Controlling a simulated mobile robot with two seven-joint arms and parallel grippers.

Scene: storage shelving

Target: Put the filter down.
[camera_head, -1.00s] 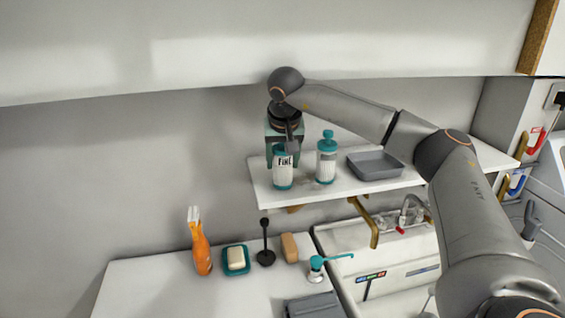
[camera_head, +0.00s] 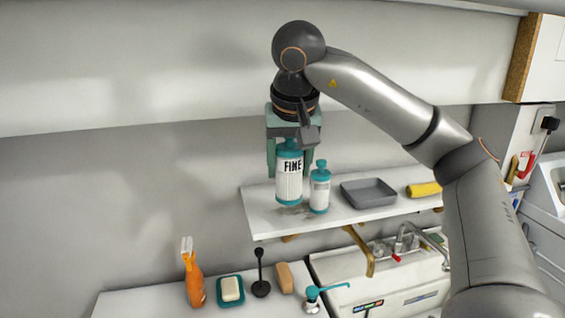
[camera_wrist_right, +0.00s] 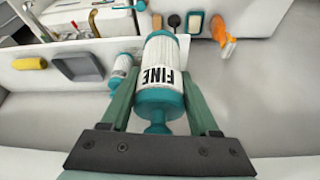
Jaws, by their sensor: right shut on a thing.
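The filter (camera_head: 289,178) is a white ribbed cylinder with teal ends and the word FINE on it. My right gripper (camera_head: 289,160) is shut on it from above, with a green finger on either side. The filter is upright and appears to hang above the left end of the shelf (camera_head: 262,222). In the right wrist view the filter (camera_wrist_right: 160,75) sits between both fingers (camera_wrist_right: 158,95). A second, similar white and teal filter (camera_head: 320,192) stands on the shelf just right of it. My left gripper is not in view.
A grey tray (camera_head: 368,193) and a yellow roll (camera_head: 424,189) lie farther right on the shelf. Below are an orange bottle (camera_head: 194,280), a soap dish (camera_head: 230,290), a brush (camera_head: 261,287) and a sink (camera_head: 340,268). A white overhang (camera_head: 150,70) is above.

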